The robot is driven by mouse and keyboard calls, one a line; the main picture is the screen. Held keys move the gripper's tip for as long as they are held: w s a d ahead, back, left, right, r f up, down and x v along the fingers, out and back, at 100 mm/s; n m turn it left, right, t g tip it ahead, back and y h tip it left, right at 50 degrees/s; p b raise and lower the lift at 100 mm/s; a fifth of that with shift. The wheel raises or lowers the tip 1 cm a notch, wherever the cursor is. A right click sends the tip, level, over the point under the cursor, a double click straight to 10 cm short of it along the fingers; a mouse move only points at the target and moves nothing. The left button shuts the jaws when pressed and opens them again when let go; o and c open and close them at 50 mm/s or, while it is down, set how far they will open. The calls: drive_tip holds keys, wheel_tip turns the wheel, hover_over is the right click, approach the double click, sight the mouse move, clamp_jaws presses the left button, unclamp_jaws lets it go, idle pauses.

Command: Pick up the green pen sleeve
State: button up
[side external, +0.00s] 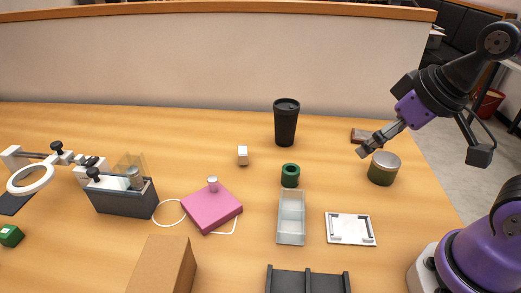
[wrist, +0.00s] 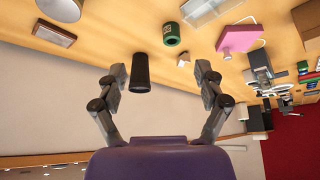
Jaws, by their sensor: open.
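The green pen sleeve (side external: 290,176) is a short green ring with a dark hollow centre. It stands on the table in the middle of the side view, just behind a clear tray. It also shows in the wrist view (wrist: 172,34), above and beyond my gripper. My gripper (side external: 364,149) is in the air at the right of the side view, apart from the sleeve and to its right. In the wrist view the two fingers of my gripper (wrist: 160,76) are spread wide with nothing held between them.
A black tumbler (side external: 286,124) stands behind the sleeve. A tin (side external: 383,169) stands near my gripper. A clear tray (side external: 291,238), a white plate (side external: 350,229) and a pink block (side external: 211,208) lie in front. A small white cube (side external: 242,155) is left of the sleeve. Bare table surrounds them.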

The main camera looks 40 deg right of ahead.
drive_tip(key=n+g, duration=0.2)
drive_tip(key=g, duration=0.4)
hover_over(293, 170)
drive_tip(key=s+a, duration=0.1)
wheel_tip(293, 170, down, 10)
drive_tip(key=shift+a+f, duration=0.1)
drive_tip(key=shift+f, duration=0.1)
wheel_tip(293, 170, down, 6)
drive_tip(key=shift+w+r, duration=0.1)
drive_tip(key=c, duration=1.2)
